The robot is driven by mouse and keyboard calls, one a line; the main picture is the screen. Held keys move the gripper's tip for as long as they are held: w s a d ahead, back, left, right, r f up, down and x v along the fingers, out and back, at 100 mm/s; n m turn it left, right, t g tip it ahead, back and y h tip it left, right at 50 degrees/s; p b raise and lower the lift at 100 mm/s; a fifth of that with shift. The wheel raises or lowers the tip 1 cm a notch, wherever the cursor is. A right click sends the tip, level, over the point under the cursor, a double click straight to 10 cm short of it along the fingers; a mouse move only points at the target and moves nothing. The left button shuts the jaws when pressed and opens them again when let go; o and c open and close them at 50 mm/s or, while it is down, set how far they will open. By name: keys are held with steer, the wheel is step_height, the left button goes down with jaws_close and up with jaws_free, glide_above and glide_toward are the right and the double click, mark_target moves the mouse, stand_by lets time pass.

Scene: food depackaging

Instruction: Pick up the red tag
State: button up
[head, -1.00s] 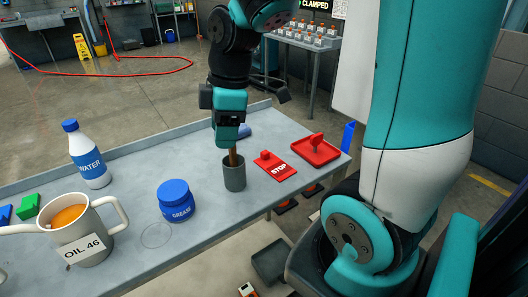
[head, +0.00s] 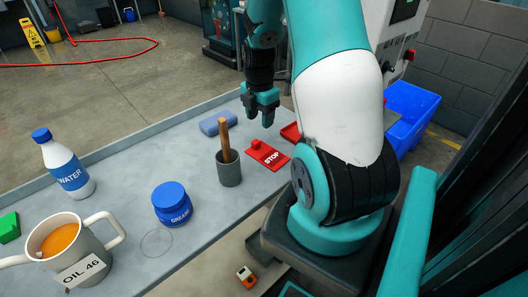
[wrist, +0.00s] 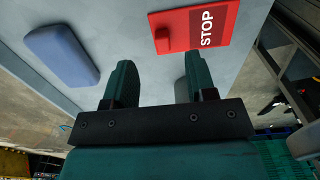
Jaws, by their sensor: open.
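The red tag (head: 268,157) is a flat red plate with a raised knob and the word STOP. It lies on the grey table, right of a dark cup. In the wrist view the tag (wrist: 195,27) lies at the upper right, beyond the fingers. My gripper (head: 261,118) is above the table, behind the tag in the head view. Its fingers point down, apart and empty. In the wrist view my gripper (wrist: 157,82) shows both dark green fingers spread with bare table between them.
A grey cup (head: 229,173) with a wooden handle (head: 225,138) stands left of the tag. A blue block (head: 217,123) lies behind it. A red tray (head: 290,132) is partly hidden by my arm. A grease jar (head: 171,204), water bottle (head: 65,165) and oil mug (head: 82,255) stand at left.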

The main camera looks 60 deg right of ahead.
mark_target(258, 140)
step_height(258, 140, down, 2)
steer(key=shift+f, duration=0.1)
steer(key=shift+a+f+p, duration=0.25)
steer(key=shift+f+p, duration=0.05)
steer(key=shift+f, duration=1.1)
steer(key=shift+a+f+p, duration=0.2)
steer(key=shift+f+p, duration=0.1)
steer(key=shift+f, duration=1.05)
steer(key=shift+c, duration=0.2)
jaws_close()
